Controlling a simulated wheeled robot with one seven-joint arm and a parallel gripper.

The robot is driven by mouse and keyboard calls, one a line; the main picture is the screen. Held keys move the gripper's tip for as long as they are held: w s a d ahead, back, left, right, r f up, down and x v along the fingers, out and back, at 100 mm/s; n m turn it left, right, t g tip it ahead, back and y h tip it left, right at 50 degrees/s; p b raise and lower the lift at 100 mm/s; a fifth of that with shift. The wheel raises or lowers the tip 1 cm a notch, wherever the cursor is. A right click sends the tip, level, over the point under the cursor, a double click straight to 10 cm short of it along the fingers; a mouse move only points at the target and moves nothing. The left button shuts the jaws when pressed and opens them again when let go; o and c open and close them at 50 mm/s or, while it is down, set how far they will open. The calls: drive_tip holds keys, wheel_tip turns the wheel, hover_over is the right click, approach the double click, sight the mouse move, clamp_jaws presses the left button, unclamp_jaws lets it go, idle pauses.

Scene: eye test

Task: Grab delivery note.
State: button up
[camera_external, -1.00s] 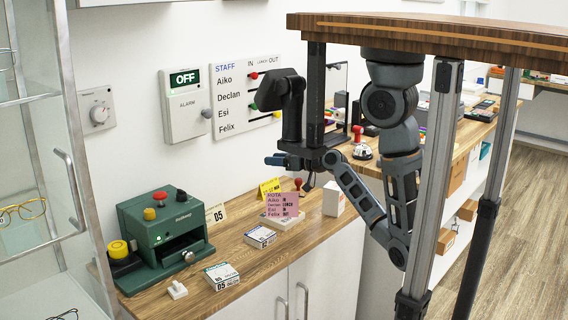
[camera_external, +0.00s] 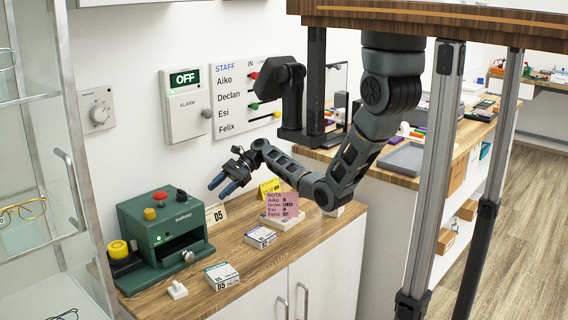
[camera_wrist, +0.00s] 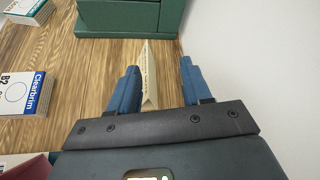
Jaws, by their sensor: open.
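My gripper (camera_external: 222,184) is open and empty, its blue fingers pointing left and down above the counter, close to the wall. No paper is plainly readable as a delivery note. A pale folded card marked 05 (camera_external: 216,213) stands beside the green machine (camera_external: 170,227). In the wrist view, a pale folded card (camera_wrist: 149,75) shows between and ahead of the open fingers (camera_wrist: 158,66), apparently the same one; I cannot tell the gap in height. A yellow card (camera_external: 270,187) and a pink ROTA card (camera_external: 283,204) stand farther right.
Small boxes lie on the wooden counter: one near the front (camera_external: 221,276), one in the middle (camera_external: 260,237), and a Clearbrim box (camera_wrist: 23,92) in the wrist view. A small white piece (camera_external: 177,290) sits at the front edge. A glass cabinet (camera_external: 70,170) stands left.

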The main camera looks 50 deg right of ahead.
sight(212, 214)
drive_tip(key=shift+s+d+f+m+g, duration=0.2)
drive_tip(key=shift+d+m+g, duration=0.2)
drive_tip(key=shift+m, duration=0.15)
drive_tip(key=shift+s+d+f+m+g, duration=0.1)
drive_tip(key=shift+d+f+m+g, duration=0.1)
drive_tip(key=shift+d+m+g, duration=0.25)
drive_tip(key=shift+f+p+x, duration=0.2)
drive_tip(key=shift+p+x, duration=0.25)
drive_tip(key=shift+x, duration=3.5)
drive_tip(key=shift+s+d, duration=0.1)
drive_tip(key=shift+s, duration=0.05)
drive_tip(key=shift+c, duration=0.5)
clamp_jaws()
